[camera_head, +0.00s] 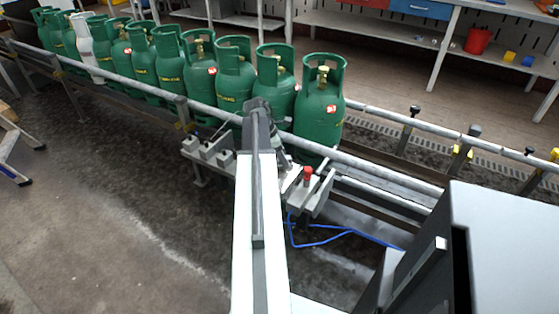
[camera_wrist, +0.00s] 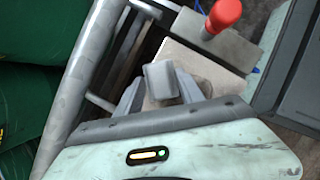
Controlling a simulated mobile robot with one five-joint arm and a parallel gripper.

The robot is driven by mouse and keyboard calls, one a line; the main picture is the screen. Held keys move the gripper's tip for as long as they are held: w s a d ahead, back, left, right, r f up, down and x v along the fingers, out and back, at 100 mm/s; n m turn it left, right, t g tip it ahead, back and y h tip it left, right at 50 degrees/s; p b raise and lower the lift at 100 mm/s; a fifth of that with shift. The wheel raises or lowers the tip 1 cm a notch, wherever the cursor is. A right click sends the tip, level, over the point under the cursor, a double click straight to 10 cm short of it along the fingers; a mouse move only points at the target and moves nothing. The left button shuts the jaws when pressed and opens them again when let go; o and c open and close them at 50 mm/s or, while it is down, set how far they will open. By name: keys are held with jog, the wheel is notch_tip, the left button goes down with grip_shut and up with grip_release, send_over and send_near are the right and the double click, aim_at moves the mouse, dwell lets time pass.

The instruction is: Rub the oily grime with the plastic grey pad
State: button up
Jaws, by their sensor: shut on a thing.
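My gripper (camera_wrist: 161,92) shows in the wrist view with its two fingers on either side of a small grey block, which looks like the plastic grey pad (camera_wrist: 161,78). It is shut on the pad. The pad is over a pale beige-grey plate (camera_wrist: 213,66) of the conveyor fixture; whether they touch I cannot tell. No oily grime stands out clearly on this plate, and the part under the pad is hidden. In the head view my arm hides most of my gripper and the pad.
A red knob (camera_wrist: 223,14) stands on the fixture close to the pad; it also shows in the head view (camera_head: 307,175). A metal rail (camera_wrist: 82,80) and green gas cylinders (camera_head: 318,112) run along the left side. A blue hose (camera_head: 335,238) hangs below the fixture.

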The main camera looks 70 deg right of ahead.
jog(key=shift+d+f, duration=0.1)
jog(key=shift+f, duration=0.05)
jog(key=shift+c, duration=0.5)
jog(key=shift+w+a, duration=0.15)
jog(key=shift+a, duration=0.75)
jog(key=shift+w+a, duration=0.1)
jog(key=shift+a, duration=0.8)
jog(key=shift+w+a, duration=0.15)
jog(key=shift+a, duration=0.75)
jog(key=shift+w+a, duration=0.1)
jog(key=shift+a, duration=0.8)
jog(key=shift+w+a, duration=0.15)
jog(key=shift+a, duration=0.75)
jog(key=shift+w+a, duration=0.1)
jog(key=shift+a, duration=0.75)
jog(key=shift+w+d+f, duration=0.1)
jog(key=shift+w, duration=0.1)
jog(key=shift+w+b, duration=0.1)
jog(key=shift+b, duration=0.2)
jog(key=shift+c, duration=0.7)
jog(key=shift+d, duration=0.25)
grip_shut()
jog(key=shift+s+d, duration=0.3)
jog(key=shift+d, duration=1.4)
jog(key=shift+s+d, duration=0.25)
jog(key=shift+d, duration=1.5)
jog(key=shift+s+d, duration=0.3)
jog(key=shift+d, duration=1.4)
